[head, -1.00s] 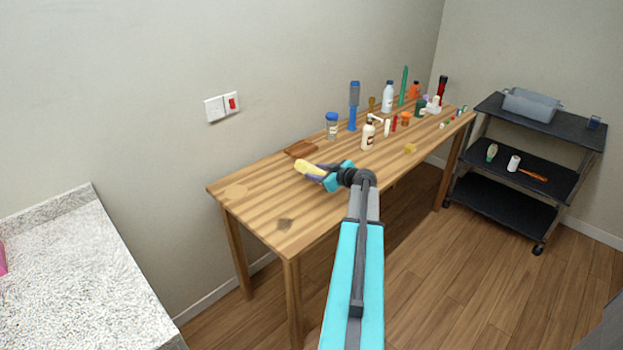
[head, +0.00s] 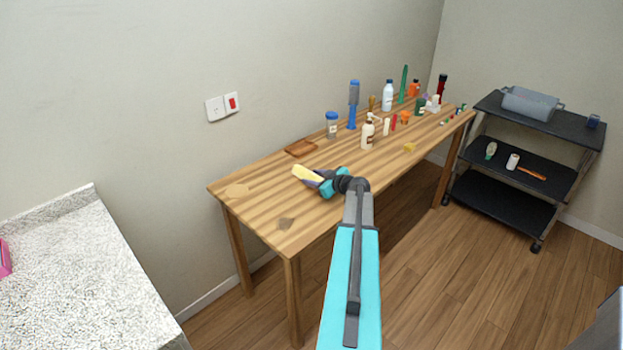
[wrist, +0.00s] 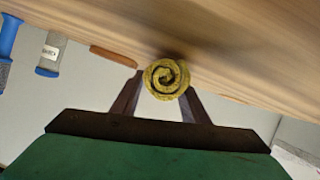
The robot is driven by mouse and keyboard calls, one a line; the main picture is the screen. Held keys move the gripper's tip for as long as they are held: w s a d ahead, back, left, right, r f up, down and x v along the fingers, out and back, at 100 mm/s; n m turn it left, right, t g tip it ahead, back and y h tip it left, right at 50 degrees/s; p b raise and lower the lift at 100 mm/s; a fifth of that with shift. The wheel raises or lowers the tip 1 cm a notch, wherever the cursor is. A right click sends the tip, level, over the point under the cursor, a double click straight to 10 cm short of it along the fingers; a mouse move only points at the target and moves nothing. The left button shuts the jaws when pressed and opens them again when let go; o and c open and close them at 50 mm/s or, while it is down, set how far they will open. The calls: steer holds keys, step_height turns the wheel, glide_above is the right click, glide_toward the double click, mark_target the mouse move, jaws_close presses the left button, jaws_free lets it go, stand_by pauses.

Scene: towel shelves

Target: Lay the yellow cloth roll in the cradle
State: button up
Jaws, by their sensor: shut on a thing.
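The yellow cloth roll (head: 302,172) is held in my gripper (head: 313,178) over the left half of the wooden table. In the wrist view the roll (wrist: 166,79) shows its spiral end between the two fingers of my gripper (wrist: 165,88), which are shut on it. The roll is close to the table top; I cannot tell whether it touches. A low brown wooden piece (head: 301,148), perhaps the cradle, lies behind the roll near the wall and looks empty. A brown edge, likely the same piece, shows in the wrist view (wrist: 113,57), left of the roll.
A blue-lidded jar (head: 332,126), a cream bottle (head: 368,133) and several other bottles stand along the right half of the wooden table (head: 262,207). A small yellow block (head: 409,147) lies near its front edge. A black cart (head: 540,125) stands at right.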

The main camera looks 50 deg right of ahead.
steer(key=shift+f, duration=0.1)
stand_by(0.3)
steer(key=o, duration=1.1)
steer(key=shift+c, duration=0.2)
steer(key=shift+s+a, duration=0.1)
steer(key=shift+s, duration=0.2)
steer(key=b+v, duration=0.3)
steer(key=v, duration=0.8)
steer(key=shift+s+r, duration=0.2)
steer(key=shift+r, duration=0.1)
